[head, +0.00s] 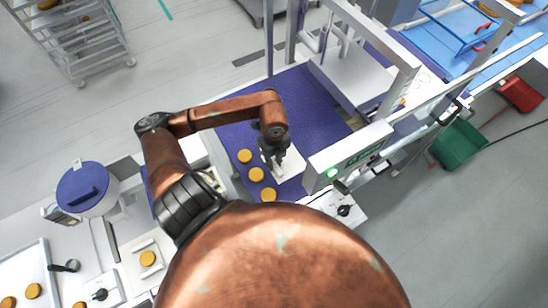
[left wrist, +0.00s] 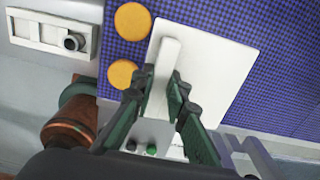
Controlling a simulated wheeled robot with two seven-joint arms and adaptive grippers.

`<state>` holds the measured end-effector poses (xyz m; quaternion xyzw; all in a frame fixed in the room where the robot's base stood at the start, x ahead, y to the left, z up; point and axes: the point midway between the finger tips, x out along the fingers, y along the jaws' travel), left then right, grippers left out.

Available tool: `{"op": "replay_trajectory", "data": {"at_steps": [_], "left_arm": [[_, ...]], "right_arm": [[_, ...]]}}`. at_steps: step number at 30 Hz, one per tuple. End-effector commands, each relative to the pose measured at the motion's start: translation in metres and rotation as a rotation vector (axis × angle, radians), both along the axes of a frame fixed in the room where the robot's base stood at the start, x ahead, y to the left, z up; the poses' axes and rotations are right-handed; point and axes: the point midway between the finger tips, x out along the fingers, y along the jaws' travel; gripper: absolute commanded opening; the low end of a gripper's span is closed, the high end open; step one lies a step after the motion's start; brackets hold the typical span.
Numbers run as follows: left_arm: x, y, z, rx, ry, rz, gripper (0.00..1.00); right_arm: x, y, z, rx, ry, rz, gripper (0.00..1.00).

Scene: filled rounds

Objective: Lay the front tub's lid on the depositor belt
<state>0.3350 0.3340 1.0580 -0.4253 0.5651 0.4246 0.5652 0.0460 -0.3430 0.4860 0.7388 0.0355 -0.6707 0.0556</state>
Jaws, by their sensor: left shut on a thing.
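My left gripper (head: 277,158) is shut on the raised bar handle of a white square lid (head: 292,167). The lid also shows in the left wrist view (left wrist: 215,75), with the handle between the fingers (left wrist: 170,92). It is over the purple-blue depositor belt (head: 222,139), beside the orange-brown rounds. I cannot tell whether it touches the belt or hangs just above it. The belt also fills much of the left wrist view (left wrist: 285,60). I cannot make out the front tub. My right gripper is not in view.
Several rounds (head: 256,174) lie in a row on the belt, left of the lid. The depositor's frame and green-lit panel (head: 350,157) stand close on the right. A white tub with a purple lid (head: 85,187) stands at left. The belt beyond the lid is clear.

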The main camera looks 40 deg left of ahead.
Motion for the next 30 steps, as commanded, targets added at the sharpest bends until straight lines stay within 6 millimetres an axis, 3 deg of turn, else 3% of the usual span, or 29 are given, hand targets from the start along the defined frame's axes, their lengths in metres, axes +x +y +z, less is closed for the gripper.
{"op": "replay_trajectory", "data": {"at_steps": [6, 10, 17, 24, 30], "left_arm": [[0.027, 0.021, -0.037, -0.002, 0.003, 0.003, 0.00], [0.036, 0.028, -0.051, -0.002, 0.002, 0.002, 0.00], [0.043, 0.034, -0.063, -0.002, 0.002, 0.001, 0.00], [0.042, 0.033, -0.091, -0.002, 0.002, -0.001, 0.00], [0.042, 0.034, -0.093, 0.000, 0.000, -0.001, 0.00]], "right_arm": [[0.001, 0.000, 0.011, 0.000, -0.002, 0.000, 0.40], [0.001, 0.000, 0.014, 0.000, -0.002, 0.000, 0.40], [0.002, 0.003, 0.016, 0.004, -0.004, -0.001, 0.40], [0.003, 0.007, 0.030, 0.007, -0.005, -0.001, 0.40], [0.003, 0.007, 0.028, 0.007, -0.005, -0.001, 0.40]]}}
